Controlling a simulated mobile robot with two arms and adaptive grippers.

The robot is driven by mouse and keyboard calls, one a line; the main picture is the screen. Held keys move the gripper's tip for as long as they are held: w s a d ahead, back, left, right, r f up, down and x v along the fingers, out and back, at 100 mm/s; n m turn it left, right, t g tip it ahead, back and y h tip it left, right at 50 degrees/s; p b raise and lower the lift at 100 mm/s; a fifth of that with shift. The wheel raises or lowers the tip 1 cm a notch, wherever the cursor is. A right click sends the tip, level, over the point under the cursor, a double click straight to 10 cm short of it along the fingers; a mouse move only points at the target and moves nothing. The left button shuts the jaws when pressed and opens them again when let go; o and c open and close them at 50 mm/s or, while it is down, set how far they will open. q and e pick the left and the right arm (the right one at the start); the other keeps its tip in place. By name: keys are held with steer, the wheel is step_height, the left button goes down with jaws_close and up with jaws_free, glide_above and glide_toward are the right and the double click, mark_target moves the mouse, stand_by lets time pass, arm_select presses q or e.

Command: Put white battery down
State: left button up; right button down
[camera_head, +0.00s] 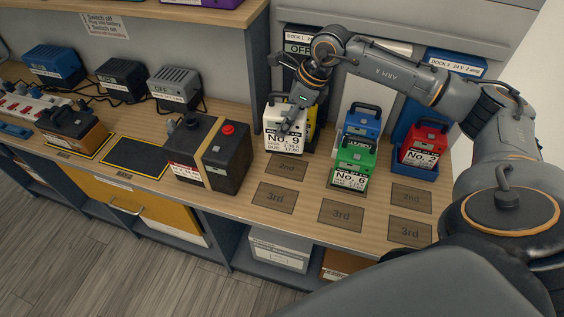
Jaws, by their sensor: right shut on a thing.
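The white battery, marked No. 9 (284,142), is upright at the left row of the bench, just behind the left mat marked 2nd (287,168). My right gripper (291,108) reaches down from above and is shut on the battery's top. A yellow battery (312,128) shows partly behind the white one and the gripper. I cannot tell whether the white battery's base touches the bench. My left gripper is out of view.
A green battery No. 6 (354,161) stands to the right, with a blue battery (362,123) behind it and a red battery No. 2 (424,146) further right. A large black battery (213,160) stands to the left. The front mats marked 3rd (275,197) are bare.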

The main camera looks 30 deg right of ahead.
mark_target(288, 144)
steer(key=shift+w+d+f+m+t, duration=0.2)
steer(key=shift+w+d+m+t, duration=0.15)
steer(key=shift+d+m, duration=0.25)
step_height(288, 144, down, 9)
steer(key=shift+a+p, duration=0.1)
steer(key=shift+p, duration=1.15)
steer(key=shift+f, duration=0.2)
steer(key=c, duration=0.9)
jaws_free()
steer(key=shift+s+f+h, duration=0.1)
steer(key=shift+f+h, duration=0.1)
steer(key=shift+h, duration=0.1)
steer(key=o, duration=0.4)
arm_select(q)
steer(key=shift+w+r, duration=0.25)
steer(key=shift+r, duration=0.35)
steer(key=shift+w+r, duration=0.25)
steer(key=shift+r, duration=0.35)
arm_select(e)
steer(key=shift+o, duration=0.3)
steer(key=shift+s+r, duration=0.1)
